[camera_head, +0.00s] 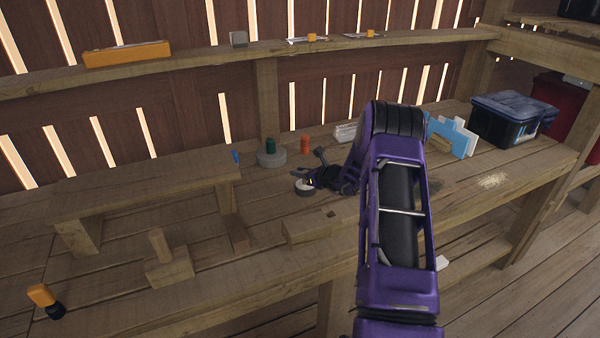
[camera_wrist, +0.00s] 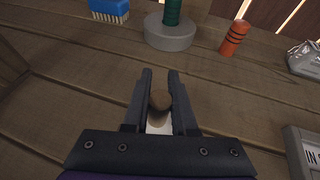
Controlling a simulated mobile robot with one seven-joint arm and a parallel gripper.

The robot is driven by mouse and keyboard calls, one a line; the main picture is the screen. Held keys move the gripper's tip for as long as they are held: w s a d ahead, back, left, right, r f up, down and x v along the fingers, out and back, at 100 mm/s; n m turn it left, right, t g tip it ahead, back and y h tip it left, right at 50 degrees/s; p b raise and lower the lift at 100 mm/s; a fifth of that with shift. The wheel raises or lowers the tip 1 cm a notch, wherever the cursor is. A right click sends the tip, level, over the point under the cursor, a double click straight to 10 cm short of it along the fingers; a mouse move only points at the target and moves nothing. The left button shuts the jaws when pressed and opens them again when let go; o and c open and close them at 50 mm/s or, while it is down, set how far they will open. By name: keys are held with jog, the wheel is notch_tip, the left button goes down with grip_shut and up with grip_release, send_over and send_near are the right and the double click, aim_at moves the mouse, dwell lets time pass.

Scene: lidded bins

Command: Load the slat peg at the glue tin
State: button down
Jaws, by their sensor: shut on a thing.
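My gripper (camera_head: 302,177) is over the middle of the bench, shut on a short brown wooden peg. In the wrist view the peg's round end (camera_wrist: 159,98) shows between the two fingers of my gripper (camera_wrist: 160,76). A small round tin (camera_head: 305,190), pale on top and dark at the side, is right at the fingertips in the head view; it looks like the glue tin. A white patch (camera_wrist: 158,126) shows below the peg in the wrist view. I cannot tell whether the peg touches it.
A wooden block with a hole (camera_head: 320,223) lies at the bench's front. A block with an upright post (camera_head: 158,244) stands left. Behind my gripper are a grey disc with a green cylinder (camera_head: 271,156), an orange cylinder (camera_head: 305,144) and a blue brush (camera_wrist: 109,10).

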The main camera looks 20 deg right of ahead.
notch_tip(320, 180, up, 7)
jog(key=p, duration=0.3)
dwell(0.7)
dwell(0.5)
